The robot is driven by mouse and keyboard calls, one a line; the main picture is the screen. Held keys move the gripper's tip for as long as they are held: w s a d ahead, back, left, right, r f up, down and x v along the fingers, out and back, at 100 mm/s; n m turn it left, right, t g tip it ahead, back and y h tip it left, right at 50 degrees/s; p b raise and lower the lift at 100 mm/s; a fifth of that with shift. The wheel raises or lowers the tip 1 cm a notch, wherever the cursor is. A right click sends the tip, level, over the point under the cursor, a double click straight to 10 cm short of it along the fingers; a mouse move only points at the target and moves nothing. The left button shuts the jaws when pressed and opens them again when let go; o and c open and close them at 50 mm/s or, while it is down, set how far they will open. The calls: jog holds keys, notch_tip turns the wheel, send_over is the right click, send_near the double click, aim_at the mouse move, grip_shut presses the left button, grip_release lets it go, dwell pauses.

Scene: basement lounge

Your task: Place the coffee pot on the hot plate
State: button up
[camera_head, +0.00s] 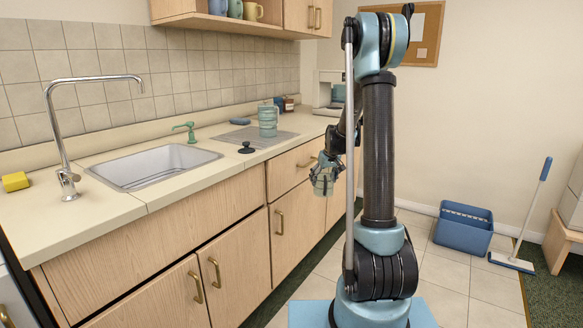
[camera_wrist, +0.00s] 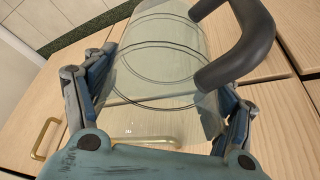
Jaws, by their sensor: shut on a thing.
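The coffee pot, clear glass with a thick dark handle, fills the middle of the wrist view (camera_wrist: 150,85). The fingers of my gripper (camera_wrist: 168,100) are shut on the glass body from both sides, with the handle at upper right. In the head view my gripper (camera_head: 327,163) holds the pot (camera_head: 322,184) in front of the counter's far-right cabinets, off the counter. A white coffee maker (camera_head: 322,92) stands at the counter's far end, partly behind my arm. Its hot plate cannot be made out clearly.
A black stopper-like object (camera_head: 246,148) lies near the front edge. Dark jars (camera_head: 287,103) stand beside the coffee maker.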

aim_at(331, 193)
jog(key=d+f+m, duration=0.1)
jog(key=f, duration=0.1)
jog(key=d+f+m+h, duration=0.1)
jog(key=f, duration=0.1)
jog(key=s+d+f+m, duration=0.1)
jog(key=d+f, duration=0.1)
jog(key=f, duration=0.1)
jog(key=shift+s+f, duration=0.1)
jog(key=shift+s+d+f+m+h, duration=0.3)
jog(key=shift+f+m, duration=0.2)
jog(key=shift+f, duration=0.1)
jog(key=s+f, duration=0.6)
jog(key=f, duration=0.1)
jog(key=shift+f, duration=0.3)
jog(key=shift+s+a, duration=0.1)
